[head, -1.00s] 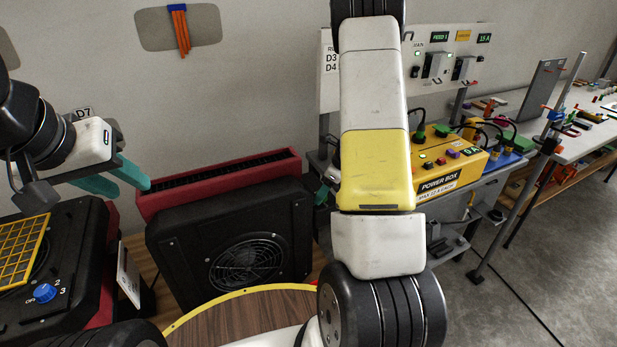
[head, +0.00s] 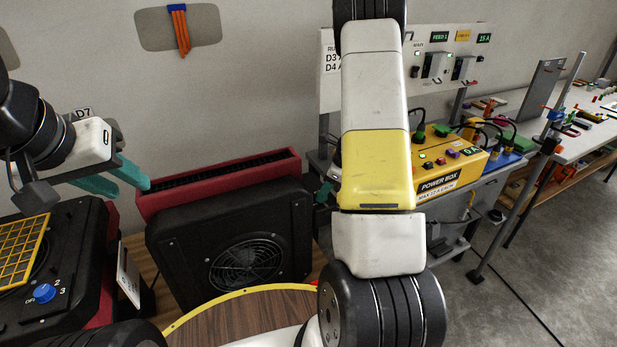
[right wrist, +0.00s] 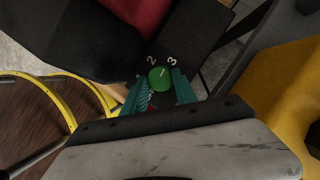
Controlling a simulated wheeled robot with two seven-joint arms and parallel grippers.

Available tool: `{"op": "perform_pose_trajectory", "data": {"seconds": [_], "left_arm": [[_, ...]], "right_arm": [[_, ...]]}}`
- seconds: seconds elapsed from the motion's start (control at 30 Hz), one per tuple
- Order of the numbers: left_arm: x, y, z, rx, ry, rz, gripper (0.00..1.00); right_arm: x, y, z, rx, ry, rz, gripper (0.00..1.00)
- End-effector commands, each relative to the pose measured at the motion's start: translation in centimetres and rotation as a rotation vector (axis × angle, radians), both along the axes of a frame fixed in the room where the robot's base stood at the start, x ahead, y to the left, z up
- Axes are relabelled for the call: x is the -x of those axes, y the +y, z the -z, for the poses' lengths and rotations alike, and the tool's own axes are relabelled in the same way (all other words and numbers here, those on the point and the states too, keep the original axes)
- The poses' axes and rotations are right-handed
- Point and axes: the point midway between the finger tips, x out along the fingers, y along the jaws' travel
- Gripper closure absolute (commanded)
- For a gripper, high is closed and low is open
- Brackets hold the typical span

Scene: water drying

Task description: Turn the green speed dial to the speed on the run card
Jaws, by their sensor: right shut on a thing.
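The green dial (right wrist: 160,79) shows in the right wrist view on a dark housing with the numbers 2 and 3 beyond it. Its pale mark points roughly between them; the exact setting is hard to tell. My right gripper (right wrist: 160,88) is shut on the dial, one teal finger on each side. In the head view my arm hides the dial and most of that gripper. My left gripper (head: 122,180) is open and empty at the left.
A black fan unit (head: 245,240) with a red top stands in the middle. Another at the left has a blue dial (head: 45,293) and yellow grille (head: 22,250). A yellow power box (head: 450,165) with cables stands right of my arm. A yellow-rimmed round table (head: 240,320) is in front.

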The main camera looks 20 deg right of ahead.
Motion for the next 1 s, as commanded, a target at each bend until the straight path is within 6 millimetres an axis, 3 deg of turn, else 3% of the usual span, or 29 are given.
{"op": "perform_pose_trajectory", "data": {"seconds": [0.7,1.0], "left_arm": [[0.0,0.0,0.0,0.0,0.0,0.0,0.64],[0.0,0.0,0.0,0.0,0.0,0.0,0.64]], "right_arm": [[-0.72,-0.3,-0.04,0.0,-0.002,-0.637,1.0],[-0.9,-0.26,-0.05,0.001,-0.001,-0.828,1.0]]}}
